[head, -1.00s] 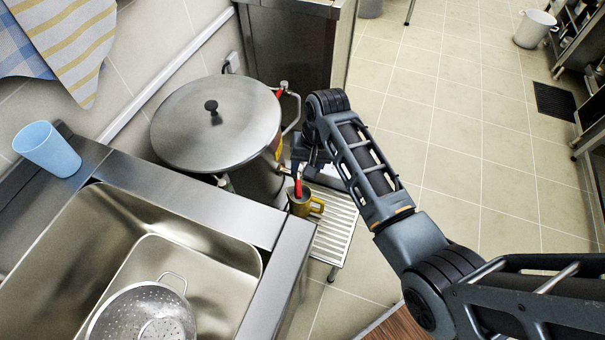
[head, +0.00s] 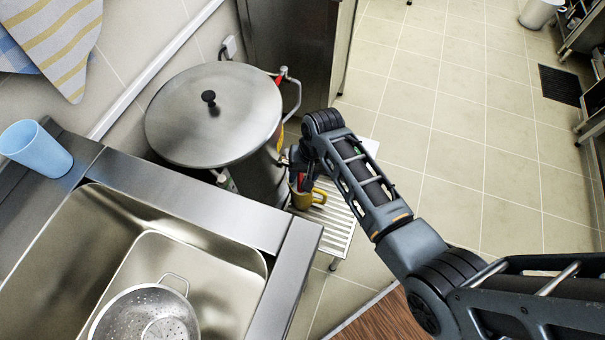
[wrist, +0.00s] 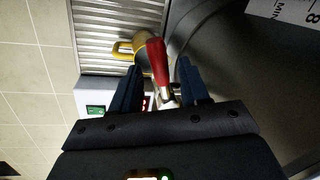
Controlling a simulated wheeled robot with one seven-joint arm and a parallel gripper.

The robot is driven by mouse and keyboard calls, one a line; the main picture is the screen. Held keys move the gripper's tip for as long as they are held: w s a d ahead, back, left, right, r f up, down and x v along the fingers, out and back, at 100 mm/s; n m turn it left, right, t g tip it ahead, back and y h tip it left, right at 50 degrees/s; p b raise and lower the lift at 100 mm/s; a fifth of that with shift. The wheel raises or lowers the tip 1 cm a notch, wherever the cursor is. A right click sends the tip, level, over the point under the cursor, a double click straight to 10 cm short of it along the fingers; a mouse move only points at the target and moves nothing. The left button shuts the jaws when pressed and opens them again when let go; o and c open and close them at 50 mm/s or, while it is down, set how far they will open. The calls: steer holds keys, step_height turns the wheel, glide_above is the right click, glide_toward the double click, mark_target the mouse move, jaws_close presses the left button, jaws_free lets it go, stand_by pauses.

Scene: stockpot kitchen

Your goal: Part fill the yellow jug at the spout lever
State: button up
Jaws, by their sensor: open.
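The yellow jug (head: 303,196) stands on the slatted stand beside the big steel pot (head: 262,178), its handle to the right. In the wrist view, the jug's yellow handle (wrist: 124,49) shows past the lever. The red spout lever (wrist: 157,62) rises between the two fingers of my gripper (wrist: 161,84). My gripper is open, with a finger on either side of the lever; I cannot tell whether either touches it. In the head view, my gripper (head: 300,170) is above the jug and partly hidden by my arm. The jug's inside is hidden.
The slatted stand (head: 338,222) has bare room right of the jug. The sink (head: 75,235) with a colander (head: 145,318) is at the left front. A box with a green display (wrist: 95,111) is near my gripper.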

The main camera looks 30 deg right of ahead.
steer(key=shift+f, duration=0.2)
steer(key=shift+c, duration=0.2)
jaws_close()
stand_by(0.4)
